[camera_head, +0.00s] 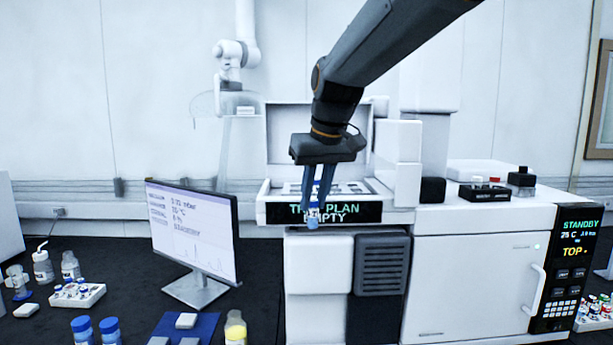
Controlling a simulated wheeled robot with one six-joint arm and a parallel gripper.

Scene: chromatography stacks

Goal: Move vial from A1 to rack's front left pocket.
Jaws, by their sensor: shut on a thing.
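My gripper (314,212) points down in front of the white instrument's open tray (366,188). Its blue fingers are shut on a small vial (312,216), which is mostly hidden between them. The vial shows in front of the tray's dark display, which reads "EMPTY" in its lower line. A white rack (95,298) with several small vials stands on the dark bench at the left. It is well away from my gripper. The rack's pockets are too small to tell apart, and position A1 cannot be made out.
A monitor (195,225) stands between the rack and the instrument. Blue-capped bottles (82,331), a blue mat (203,328) and a yellow-filled bottle (235,330) are at the front. An oven unit (470,280) stands at right.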

